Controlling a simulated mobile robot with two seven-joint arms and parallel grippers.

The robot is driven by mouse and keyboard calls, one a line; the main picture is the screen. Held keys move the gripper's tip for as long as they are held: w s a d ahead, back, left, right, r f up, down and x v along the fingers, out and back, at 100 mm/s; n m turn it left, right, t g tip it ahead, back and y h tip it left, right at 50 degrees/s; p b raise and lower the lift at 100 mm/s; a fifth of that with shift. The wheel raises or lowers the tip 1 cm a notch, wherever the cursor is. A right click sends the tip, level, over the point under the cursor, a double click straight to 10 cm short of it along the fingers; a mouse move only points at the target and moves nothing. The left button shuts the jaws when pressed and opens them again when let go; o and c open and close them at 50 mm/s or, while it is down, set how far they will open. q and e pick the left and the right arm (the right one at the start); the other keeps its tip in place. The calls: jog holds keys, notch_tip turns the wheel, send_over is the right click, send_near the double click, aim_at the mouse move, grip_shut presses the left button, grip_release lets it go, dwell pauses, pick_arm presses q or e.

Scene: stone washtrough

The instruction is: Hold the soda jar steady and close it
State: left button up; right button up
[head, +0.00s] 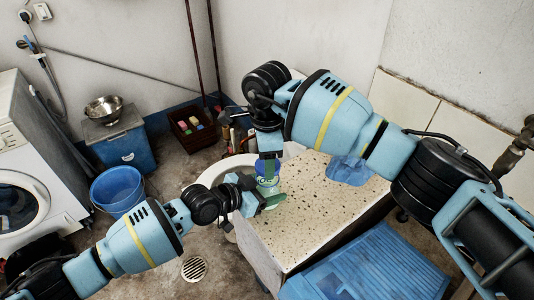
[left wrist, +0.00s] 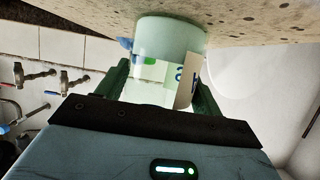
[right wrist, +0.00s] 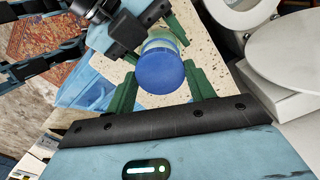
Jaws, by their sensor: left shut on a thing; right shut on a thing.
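The soda jar (head: 266,186) stands upright on the speckled washtrough top, near its left corner. In the left wrist view it is a pale green cylinder (left wrist: 170,38) with a printed white label. My left gripper (head: 268,199) is shut around the jar's body from the side. My right gripper (head: 268,157) comes from above and is shut on the round blue lid (right wrist: 161,71). The lid is over the jar's mouth; I cannot tell whether it is fully seated. My fingers hide part of the jar in the head view.
The speckled stone top (head: 315,205) is mostly clear to the right of the jar. A blue ribbed washboard-like panel (head: 375,268) lies in front. A white toilet (head: 213,172) stands behind left. A blue bucket (head: 118,192) and washing machine (head: 30,165) are further left.

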dwell(0.4)
jog(key=shift+f, duration=0.85)
jog(key=shift+f, duration=0.6)
pick_arm(q)
jog(key=c, duration=0.5)
pick_arm(e)
jog(key=m, duration=0.3)
jog(key=o, duration=0.9)
